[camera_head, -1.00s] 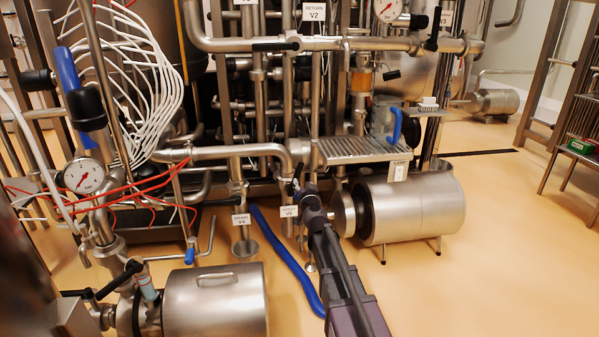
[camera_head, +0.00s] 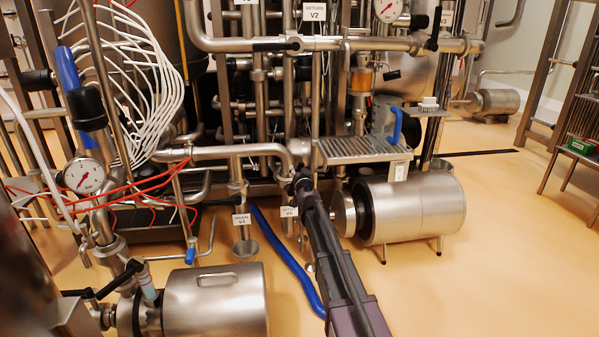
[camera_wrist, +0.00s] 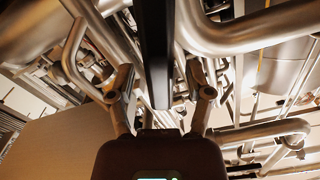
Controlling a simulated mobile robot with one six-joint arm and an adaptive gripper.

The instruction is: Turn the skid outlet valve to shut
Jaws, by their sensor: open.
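My gripper (camera_wrist: 160,88) is open in the wrist view, one finger on each side of a long black bar. The bar looks like a valve lever (camera_wrist: 157,45); I cannot tell whether either finger touches it. In the head view my gripper (camera_head: 300,182) is at the low pipe elbow, above a small white tag (camera_head: 289,212) that is partly covered by my arm. The tag's wording is too small to read surely. The valve body and most of its lever are hidden behind my gripper there.
A tag reading DRAIN (camera_head: 241,219) hangs on the pipe just left. A steel motor (camera_head: 415,208) stands close on the right, below a grated shelf (camera_head: 360,149). A blue hose (camera_head: 285,262) lies on the floor. A steel pipe (camera_wrist: 255,35) passes close above my gripper.

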